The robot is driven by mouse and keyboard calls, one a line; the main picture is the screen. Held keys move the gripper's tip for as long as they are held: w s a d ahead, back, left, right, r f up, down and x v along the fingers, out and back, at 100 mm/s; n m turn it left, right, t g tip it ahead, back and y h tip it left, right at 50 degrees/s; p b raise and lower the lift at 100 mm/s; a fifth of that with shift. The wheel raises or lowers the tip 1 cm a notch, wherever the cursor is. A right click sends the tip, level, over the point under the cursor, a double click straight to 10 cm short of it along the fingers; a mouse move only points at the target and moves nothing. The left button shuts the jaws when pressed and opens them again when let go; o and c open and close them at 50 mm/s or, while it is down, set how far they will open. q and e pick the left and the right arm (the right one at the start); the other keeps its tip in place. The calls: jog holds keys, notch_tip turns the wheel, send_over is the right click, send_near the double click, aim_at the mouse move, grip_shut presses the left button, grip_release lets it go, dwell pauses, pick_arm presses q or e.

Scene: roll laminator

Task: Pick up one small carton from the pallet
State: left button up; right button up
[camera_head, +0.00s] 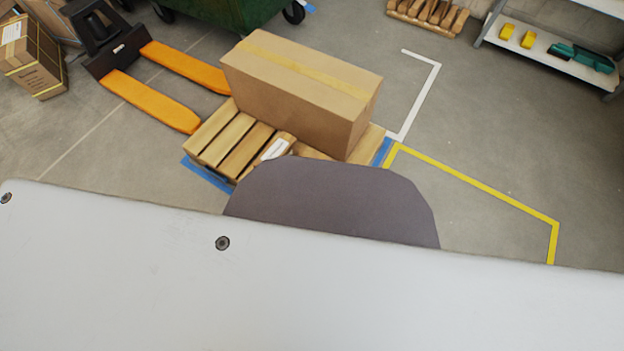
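The wooden pallet (221,136) lies on the floor at upper centre, with blue tape at its corners. A large brown carton (290,95) with a tape strip along its top stands on it. What looks like a small carton (287,138) with a white label lies on the slats in front of the large one. Its near part is hidden by a dark grey rounded shape, so its full form cannot be told. Neither of my grippers is in view.
A pallet jack with orange forks (160,90) stands left of the pallet. Stacked cartons (32,62) are at far left, a green bin (232,10) behind, a shelf (545,50) at upper right. Floor right of the pallet is clear. A pale panel fills the foreground.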

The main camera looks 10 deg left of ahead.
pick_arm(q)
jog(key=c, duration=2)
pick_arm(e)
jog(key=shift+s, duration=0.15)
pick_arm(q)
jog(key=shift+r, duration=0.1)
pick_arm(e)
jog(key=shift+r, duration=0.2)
